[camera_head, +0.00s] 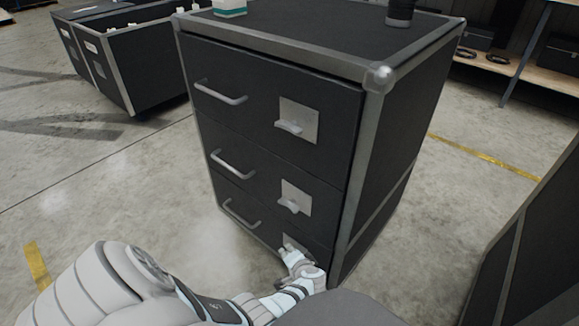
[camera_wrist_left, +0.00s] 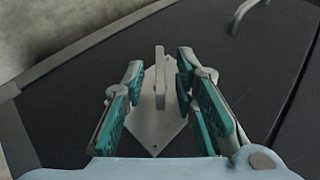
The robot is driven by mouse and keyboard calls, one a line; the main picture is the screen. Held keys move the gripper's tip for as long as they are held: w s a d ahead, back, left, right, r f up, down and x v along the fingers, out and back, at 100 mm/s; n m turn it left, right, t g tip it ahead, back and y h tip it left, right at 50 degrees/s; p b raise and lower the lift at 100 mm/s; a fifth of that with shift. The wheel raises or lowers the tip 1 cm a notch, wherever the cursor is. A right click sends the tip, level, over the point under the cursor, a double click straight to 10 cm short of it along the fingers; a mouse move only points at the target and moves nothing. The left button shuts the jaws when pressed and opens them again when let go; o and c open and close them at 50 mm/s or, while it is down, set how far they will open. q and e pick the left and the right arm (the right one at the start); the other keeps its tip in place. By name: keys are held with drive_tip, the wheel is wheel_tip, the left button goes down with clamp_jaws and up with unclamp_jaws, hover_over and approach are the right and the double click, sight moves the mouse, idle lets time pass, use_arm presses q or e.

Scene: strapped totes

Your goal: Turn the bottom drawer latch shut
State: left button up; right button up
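A black drawer cabinet (camera_head: 270,100) with grey metal edges stands in front of me. Its bottom drawer (camera_head: 268,226) looks flush with the front and has a grey bar handle (camera_head: 240,217). The bottom drawer latch is a small lever (camera_wrist_left: 160,80) on a pale metal plate (camera_wrist_left: 155,128); in the head view my gripper hides most of it. My left gripper (camera_head: 291,250) is at this latch. In the left wrist view its fingers (camera_wrist_left: 160,72) are open, one on each side of the lever, with gaps visible. My right gripper is out of view.
The top latch (camera_head: 290,127) and middle latch (camera_head: 290,204) stick out above. A white and teal box (camera_head: 229,7) and a dark cylinder (camera_head: 400,12) stand on top. A dark case (camera_head: 530,240) stands close at right. Open floor lies left.

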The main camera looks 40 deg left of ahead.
use_arm(q)
wheel_tip(320, 180, up, 10)
idle(0.6)
